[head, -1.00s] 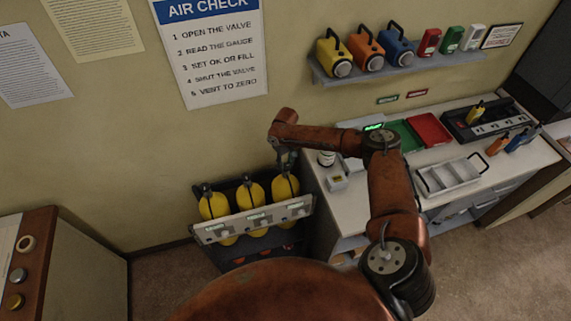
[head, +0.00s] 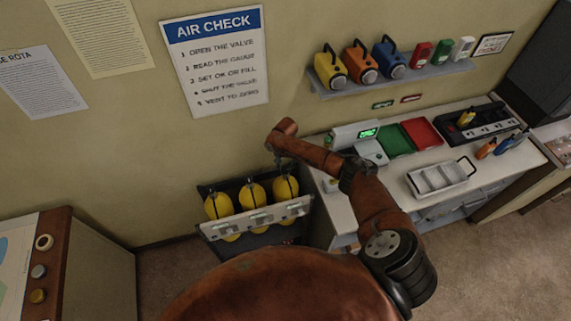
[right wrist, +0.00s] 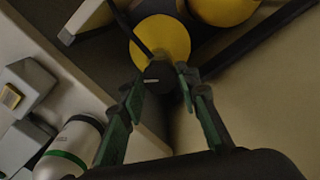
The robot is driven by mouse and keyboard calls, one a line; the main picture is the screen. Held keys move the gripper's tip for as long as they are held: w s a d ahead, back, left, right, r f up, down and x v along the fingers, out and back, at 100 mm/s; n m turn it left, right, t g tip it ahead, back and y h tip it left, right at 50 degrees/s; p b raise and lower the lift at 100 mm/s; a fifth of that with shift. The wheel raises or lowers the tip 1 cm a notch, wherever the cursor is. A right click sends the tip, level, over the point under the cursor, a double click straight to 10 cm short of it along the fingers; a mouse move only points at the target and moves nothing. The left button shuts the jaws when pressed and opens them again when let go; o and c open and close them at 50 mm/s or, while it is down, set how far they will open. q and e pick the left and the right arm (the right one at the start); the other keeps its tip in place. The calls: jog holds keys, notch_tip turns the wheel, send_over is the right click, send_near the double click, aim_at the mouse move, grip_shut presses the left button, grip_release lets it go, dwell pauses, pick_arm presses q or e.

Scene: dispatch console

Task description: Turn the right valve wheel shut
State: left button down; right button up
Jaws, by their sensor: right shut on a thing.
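Three yellow cylinders stand side by side in a dark rack with a pale front rail (head: 256,219). The right cylinder (head: 287,188) is below my right gripper (head: 281,167). In the right wrist view, the right valve wheel (right wrist: 158,75) is a black knob with a white mark, on top of the yellow cylinder (right wrist: 163,38). The green-grey fingers of my right gripper (right wrist: 160,80) are on either side of the knob and shut on it. In the head view my gripper largely hides the wheel. My left gripper is not in view.
The counter (head: 400,178) right of the rack holds a device with a lit green display (head: 369,133), a green tray (head: 395,139), a red tray (head: 423,133) and a white divided tray (head: 440,178). An AIR CHECK sign (head: 215,62) hangs behind the rack.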

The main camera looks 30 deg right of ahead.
aim_at(286, 169)
jog(key=shift+r+m+p, duration=0.1)
jog(key=shift+m+p, duration=0.25)
jog(key=shift+m, duration=1.55)
jog(key=m, duration=0.4)
jog(key=shift+d+m, duration=0.1)
jog(key=shift+m, duration=1.3)
jog(key=o, duration=1.2)
jog(key=shift+c, duration=0.2)
notch_tip(286, 169, up, 12)
